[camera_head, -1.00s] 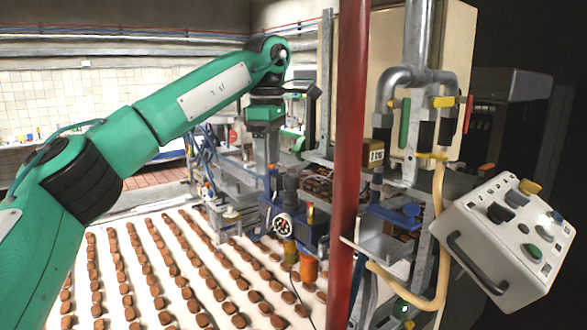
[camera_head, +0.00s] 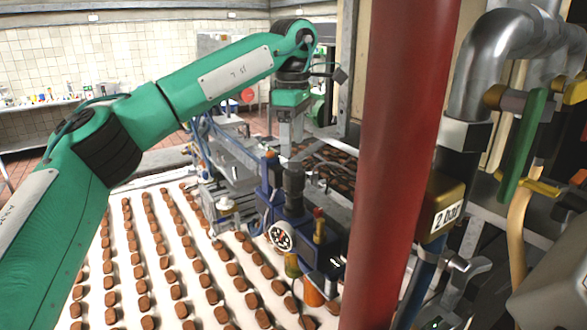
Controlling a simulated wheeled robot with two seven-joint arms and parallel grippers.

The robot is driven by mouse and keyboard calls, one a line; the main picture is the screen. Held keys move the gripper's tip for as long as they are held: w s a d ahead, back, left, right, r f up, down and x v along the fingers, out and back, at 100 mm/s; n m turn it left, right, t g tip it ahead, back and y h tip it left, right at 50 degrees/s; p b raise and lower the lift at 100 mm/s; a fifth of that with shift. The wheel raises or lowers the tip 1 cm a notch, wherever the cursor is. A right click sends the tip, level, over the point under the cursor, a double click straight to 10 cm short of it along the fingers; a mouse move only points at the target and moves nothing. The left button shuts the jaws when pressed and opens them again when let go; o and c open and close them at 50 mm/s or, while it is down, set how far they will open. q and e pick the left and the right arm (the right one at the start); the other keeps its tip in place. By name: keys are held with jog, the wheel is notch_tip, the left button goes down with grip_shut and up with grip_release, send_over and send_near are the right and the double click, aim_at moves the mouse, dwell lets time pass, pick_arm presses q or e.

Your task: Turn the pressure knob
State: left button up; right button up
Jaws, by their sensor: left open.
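A pressure gauge (camera_head: 282,236) with a round dial sits on the front of a blue unit in the middle. A dark upright cylinder (camera_head: 293,182) stands just above the gauge and looks like the pressure knob. My left arm reaches in from the left, with its wrist bent down over the blue unit. My left gripper (camera_head: 290,143) points down above and behind the dark cylinder in the picture, apparently apart from it. It is open and empty; its fingers are small and hard to make out. My right gripper is out of view.
A thick red post (camera_head: 398,150) stands right of the blue unit. A white conveyor (camera_head: 125,285) with rows of brown biscuits lies below my left arm.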

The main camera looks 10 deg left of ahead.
aim_at(293, 168)
pick_arm(q)
jog(key=f, duration=0.2)
jog(key=w+f+p, duration=0.1)
jog(key=f, duration=0.1)
jog(key=shift+w+a+f+p, duration=0.1)
jog(key=shift+a+p, duration=0.05)
jog(key=shift+p, duration=0.15)
jog(key=f+p, duration=0.1)
jog(key=f, duration=0.2)
jog(key=shift+s+f+p, duration=0.2)
jog(key=shift+s+p, duration=0.15)
jog(key=shift+s, duration=0.05)
jog(key=shift+f, duration=0.35)
jog(key=shift+w+f, duration=0.1)
jog(key=shift+f, duration=0.3)
jog(key=shift+w+f, duration=0.1)
jog(key=c, duration=1)
